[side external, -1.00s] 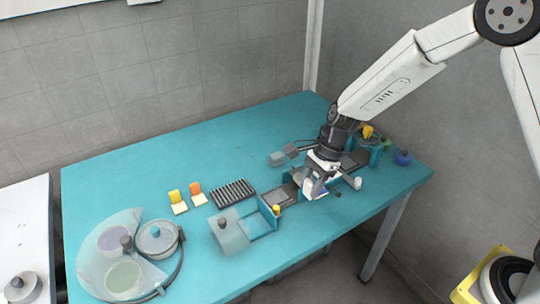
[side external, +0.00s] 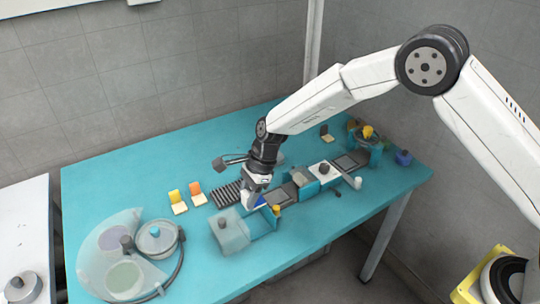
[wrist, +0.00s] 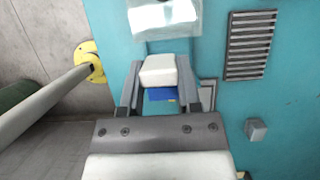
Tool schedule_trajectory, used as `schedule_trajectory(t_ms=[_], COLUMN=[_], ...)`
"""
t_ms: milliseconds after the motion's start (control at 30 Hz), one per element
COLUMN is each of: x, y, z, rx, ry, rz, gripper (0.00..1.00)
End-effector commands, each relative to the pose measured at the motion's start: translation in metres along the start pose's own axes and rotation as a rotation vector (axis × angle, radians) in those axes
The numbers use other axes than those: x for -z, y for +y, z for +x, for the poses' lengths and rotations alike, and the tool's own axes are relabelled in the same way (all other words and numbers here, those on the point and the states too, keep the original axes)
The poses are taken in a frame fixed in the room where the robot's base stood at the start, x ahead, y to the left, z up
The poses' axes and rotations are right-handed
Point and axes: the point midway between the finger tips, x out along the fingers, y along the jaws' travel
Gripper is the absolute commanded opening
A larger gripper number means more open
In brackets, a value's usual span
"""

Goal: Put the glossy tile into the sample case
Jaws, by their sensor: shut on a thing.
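My gripper (side external: 257,202) is shut on a blue tile (side external: 262,200), held tilted just right of the sample case and above the table. In the wrist view the blue tile (wrist: 162,94) shows between my fingers (wrist: 160,88), mostly hidden by a white block (wrist: 158,72). In the wrist view the box (wrist: 165,20) lies ahead of my fingers.
A slotted dark rack (side external: 228,194) stands behind the case, also in the wrist view (wrist: 250,45). A yellow piece (side external: 177,198) and an orange piece (side external: 196,190) stand left of it. A row of dark pads and a white knobbed block (side external: 322,168) runs right. Round dishes (side external: 125,255) lie front left.

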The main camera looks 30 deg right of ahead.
Motion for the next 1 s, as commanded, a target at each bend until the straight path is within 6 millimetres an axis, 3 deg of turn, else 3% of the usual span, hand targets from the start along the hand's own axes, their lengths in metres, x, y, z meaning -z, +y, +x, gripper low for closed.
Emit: schedule_trajectory(t_ms=[267,700,1000], x=[0.003,0.022,0.025], y=[0.000,0.000,0.000], z=[0.008,0.056,0.061], rx=[-0.001,0.000,0.000], ry=[0.000,0.000,0.000], rz=[0.002,0.001,0.001], gripper=[0.00,0.00,0.00])
